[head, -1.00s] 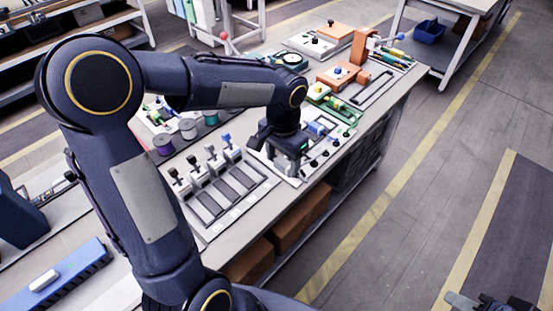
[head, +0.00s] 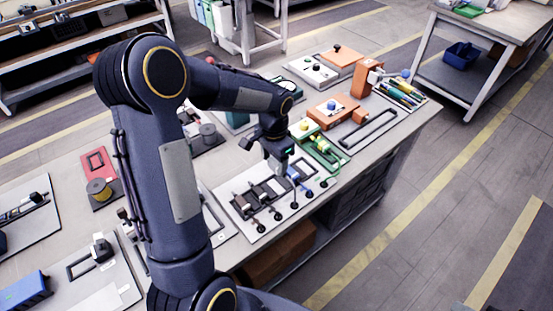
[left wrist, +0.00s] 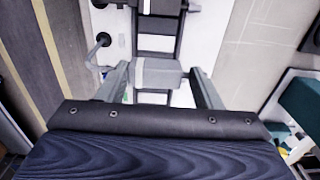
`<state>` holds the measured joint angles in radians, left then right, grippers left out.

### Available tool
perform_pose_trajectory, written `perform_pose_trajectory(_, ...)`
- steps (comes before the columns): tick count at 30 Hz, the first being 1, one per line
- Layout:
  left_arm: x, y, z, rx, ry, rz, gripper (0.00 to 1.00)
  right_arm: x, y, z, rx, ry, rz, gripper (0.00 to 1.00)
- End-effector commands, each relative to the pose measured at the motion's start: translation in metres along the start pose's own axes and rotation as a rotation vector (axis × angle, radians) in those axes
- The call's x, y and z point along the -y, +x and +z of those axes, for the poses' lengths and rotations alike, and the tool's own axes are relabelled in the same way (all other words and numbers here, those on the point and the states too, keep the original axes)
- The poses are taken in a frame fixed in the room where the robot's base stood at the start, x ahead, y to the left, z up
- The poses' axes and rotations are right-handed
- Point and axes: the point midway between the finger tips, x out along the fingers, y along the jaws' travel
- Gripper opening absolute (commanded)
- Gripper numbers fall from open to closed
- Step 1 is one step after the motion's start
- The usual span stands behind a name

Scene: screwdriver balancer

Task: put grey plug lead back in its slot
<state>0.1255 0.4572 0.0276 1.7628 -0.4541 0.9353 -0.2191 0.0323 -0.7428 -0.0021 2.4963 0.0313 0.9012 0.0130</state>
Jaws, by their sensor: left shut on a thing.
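The grey plug (left wrist: 157,74) sits between the two fingers of my left gripper (left wrist: 162,82) in the left wrist view, and the gripper is shut on it. The plug overlaps a dark slotted frame (left wrist: 157,44) on a white board; I cannot tell whether it is seated or just above. In the head view my left gripper (head: 281,166) points down over the far part of the white board (head: 270,232), and it hides the grey plug. My right gripper is not seen.
Several round dark lead ends (head: 278,215) line the board's front edge. A green board (head: 322,155) with a yellow-green tool lies close on the right. Orange blocks (head: 333,110) stand behind. The bench's front edge is near; open floor lies to the right.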

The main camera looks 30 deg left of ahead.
Motion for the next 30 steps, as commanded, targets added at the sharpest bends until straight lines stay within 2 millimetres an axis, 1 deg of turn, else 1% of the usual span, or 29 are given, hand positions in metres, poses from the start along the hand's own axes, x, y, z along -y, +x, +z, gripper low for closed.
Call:
perform_pose_trajectory(1, 0.000, 0.007, 0.000, 0.001, 0.000, 0.001, 0.39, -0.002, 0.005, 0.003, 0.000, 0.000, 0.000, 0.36)
perform_pose_trajectory(5, 0.000, 0.022, 0.000, 0.002, 0.000, 0.001, 0.39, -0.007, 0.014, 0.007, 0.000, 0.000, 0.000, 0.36)
perform_pose_trajectory(12, -0.001, 0.054, 0.000, 0.001, 0.000, 0.001, 0.39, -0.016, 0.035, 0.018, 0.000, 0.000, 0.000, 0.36)
perform_pose_trajectory(15, -0.001, 0.064, 0.000, 0.001, 0.000, 0.001, 0.39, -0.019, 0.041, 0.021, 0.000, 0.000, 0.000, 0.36)
perform_pose_trajectory(20, -0.001, 0.071, 0.000, 0.001, 0.000, 0.000, 0.39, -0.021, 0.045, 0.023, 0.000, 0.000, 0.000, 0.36)
perform_pose_trajectory(30, -0.001, 0.070, 0.000, 0.001, 0.000, 0.000, 0.39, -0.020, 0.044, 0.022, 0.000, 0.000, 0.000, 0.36)
